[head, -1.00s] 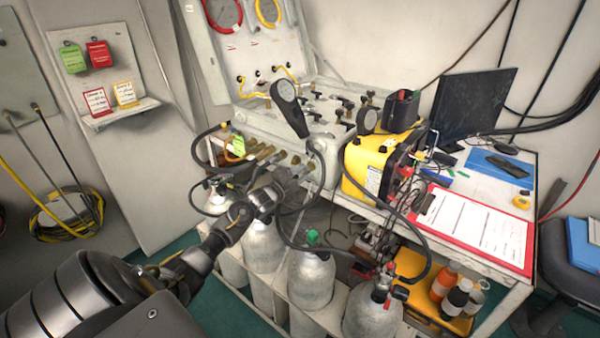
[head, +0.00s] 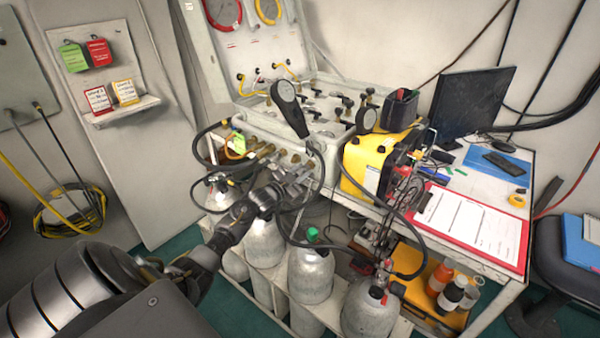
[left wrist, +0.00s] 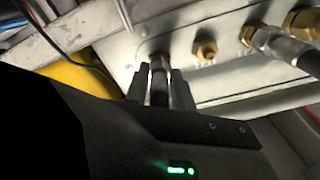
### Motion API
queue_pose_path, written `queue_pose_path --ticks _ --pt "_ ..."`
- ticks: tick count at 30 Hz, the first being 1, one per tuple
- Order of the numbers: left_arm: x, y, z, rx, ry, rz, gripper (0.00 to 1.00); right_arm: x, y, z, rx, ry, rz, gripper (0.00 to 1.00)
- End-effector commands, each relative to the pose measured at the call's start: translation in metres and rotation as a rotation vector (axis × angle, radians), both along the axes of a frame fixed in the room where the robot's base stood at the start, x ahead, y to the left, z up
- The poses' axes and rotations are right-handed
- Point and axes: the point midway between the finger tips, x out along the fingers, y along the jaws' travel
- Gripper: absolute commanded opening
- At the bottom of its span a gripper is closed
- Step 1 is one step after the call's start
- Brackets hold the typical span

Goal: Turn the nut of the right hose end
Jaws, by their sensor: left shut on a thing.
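My left gripper (head: 306,172) is at the lower front edge of the grey air panel (head: 290,130), at the right end of its row of brass fittings. In the left wrist view its two fingers (left wrist: 160,92) are shut on the right hose end (left wrist: 158,62), one on each side. The hose end meets the panel's face there. The fingers hide much of its nut, and I cannot tell how far it is turned. A bare brass fitting (left wrist: 205,48) sits beside it, and another hose end (left wrist: 262,36) further right. My right gripper is not in view.
Gas cylinders (head: 311,275) stand below the panel, with black hoses looping in front. A yellow case (head: 366,168) is close to the right of my gripper. A clipboard (head: 475,225) and a monitor (head: 472,103) are further right on the bench.

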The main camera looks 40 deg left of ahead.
Motion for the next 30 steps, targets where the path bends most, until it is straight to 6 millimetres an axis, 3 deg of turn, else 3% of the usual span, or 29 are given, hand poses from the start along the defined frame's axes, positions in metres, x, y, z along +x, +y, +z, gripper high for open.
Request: queue_pose_path --ticks 16,17,21,30 --pt "-0.0002 0.0006 -0.0006 -0.026 0.001 0.002 0.02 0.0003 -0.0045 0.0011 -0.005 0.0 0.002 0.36" --pt "-0.0002 0.0006 -0.0007 -0.026 0.001 0.002 0.26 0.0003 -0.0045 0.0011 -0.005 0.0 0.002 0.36" --pt "-0.0001 0.0005 -0.0005 -0.026 0.001 0.002 0.44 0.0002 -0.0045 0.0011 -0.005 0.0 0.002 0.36" --pt "-0.0009 0.0003 -0.0005 -0.025 0.0 0.0 0.47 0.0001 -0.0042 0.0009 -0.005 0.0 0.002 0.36"
